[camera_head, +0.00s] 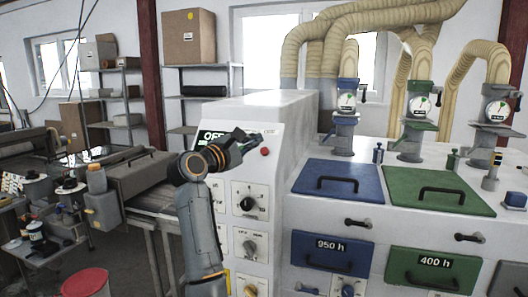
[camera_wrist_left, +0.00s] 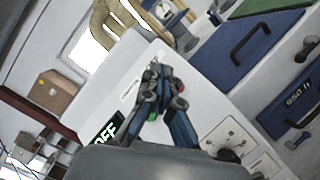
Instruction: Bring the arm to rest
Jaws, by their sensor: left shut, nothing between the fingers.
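My left arm rises in front of the white control cabinet (camera_head: 290,115) in the head view. My left gripper (camera_head: 258,137) is at the panel's upper part, beside the display (camera_head: 211,136) that reads OFF and just above a red button (camera_head: 265,152). In the left wrist view the gripper (camera_wrist_left: 158,72) is shut with its fingertips together and nothing between them. The red button (camera_wrist_left: 180,88) and a green button (camera_wrist_left: 153,115) show between and beside its fingers. I cannot tell whether the fingertips touch the panel. My right gripper is not in view.
Below are dials (camera_head: 249,201) on the panel. To the right are a blue lid (camera_head: 338,182) and a green lid (camera_head: 435,190) with handles, and gauges on pipes. At left stand a conveyor (camera_head: 150,172), a cluttered cart (camera_head: 45,250) and a red-topped drum (camera_head: 86,282).

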